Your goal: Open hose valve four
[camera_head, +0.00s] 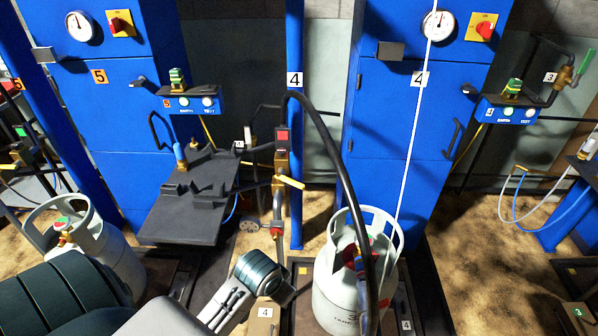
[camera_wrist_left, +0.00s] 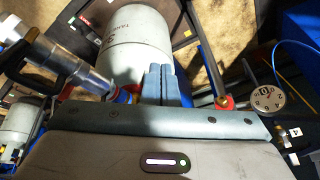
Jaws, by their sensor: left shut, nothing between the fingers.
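A valve with a yellow lever handle (camera_head: 289,182) sits on a vertical pipe beside the blue post with label 4 (camera_head: 293,79). The handle points right, slightly downward, across the pipe. A black hose (camera_head: 335,145) arches from the post down to a white gas cylinder (camera_head: 331,279). My left arm comes in from the lower left, and its fingertips are not distinct in the head view. In the left wrist view, my left gripper (camera_wrist_left: 161,68) is shut and empty, in front of a white cylinder (camera_wrist_left: 137,40). The yellow handle is not clear there. My right gripper is out of view.
A black shelf (camera_head: 185,225) stands left of the valve. Blue cabinets (camera_head: 400,130) with gauges stand behind. Another white cylinder (camera_head: 110,245) is at left. In the left wrist view, a round gauge (camera_wrist_left: 265,97) and a metal tube (camera_wrist_left: 70,60) flank the gripper.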

